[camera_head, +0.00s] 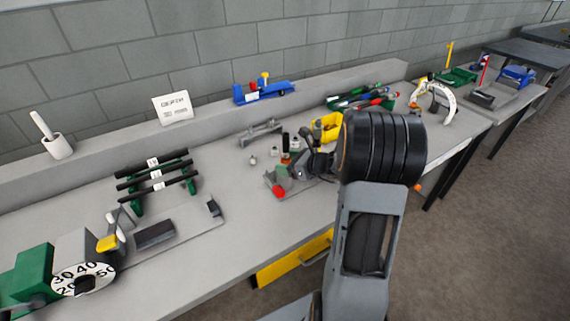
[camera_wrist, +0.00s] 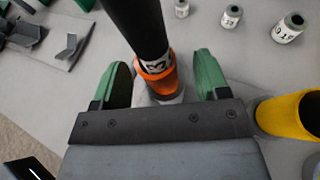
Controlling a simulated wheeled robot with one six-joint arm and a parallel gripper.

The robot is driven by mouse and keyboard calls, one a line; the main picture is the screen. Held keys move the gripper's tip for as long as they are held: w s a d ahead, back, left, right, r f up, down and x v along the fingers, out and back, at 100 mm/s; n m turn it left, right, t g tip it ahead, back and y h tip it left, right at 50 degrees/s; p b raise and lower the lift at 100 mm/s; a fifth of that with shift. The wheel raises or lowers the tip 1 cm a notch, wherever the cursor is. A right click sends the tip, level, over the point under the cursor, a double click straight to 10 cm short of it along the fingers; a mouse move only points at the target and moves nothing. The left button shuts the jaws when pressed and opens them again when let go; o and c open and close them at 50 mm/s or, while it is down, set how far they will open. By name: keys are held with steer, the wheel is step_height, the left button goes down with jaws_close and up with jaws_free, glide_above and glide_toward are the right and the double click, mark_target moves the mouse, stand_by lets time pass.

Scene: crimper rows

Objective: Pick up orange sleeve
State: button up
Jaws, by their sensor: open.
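The orange sleeve (camera_wrist: 156,73) is a short ring in the wrist view, around the end of a black rod (camera_wrist: 138,25) with a white printed label (camera_wrist: 154,63). A pale round piece shows just below the sleeve. My gripper (camera_wrist: 163,70) is open, with one green-padded finger on each side of the sleeve. A gap shows on both sides, wider on the right, so the fingers look apart from it. In the head view my arm covers part of the bench, and I cannot clearly make out the sleeve.
A yellow cylinder (camera_wrist: 285,115) stands close to the right finger. Small numbered grey cylinders (camera_wrist: 289,28) stand behind on the grey bench (camera_head: 235,185). Dark bracket parts (camera_wrist: 68,47) lie at left. A blue tool (camera_head: 262,92) sits on the rear ledge.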

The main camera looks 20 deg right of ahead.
mark_target(286, 144)
steer(key=shift+w+a+f, duration=0.2)
steer(key=shift+w+a, duration=0.1)
steer(key=shift+w, duration=0.2)
steer(key=c, duration=1)
step_height(286, 144, up, 10)
steer(key=shift+r+p, duration=0.15)
steer(key=shift+p, duration=0.65)
step_height(286, 144, up, 10)
steer(key=p, duration=0.8)
steer(key=shift+f, duration=0.25)
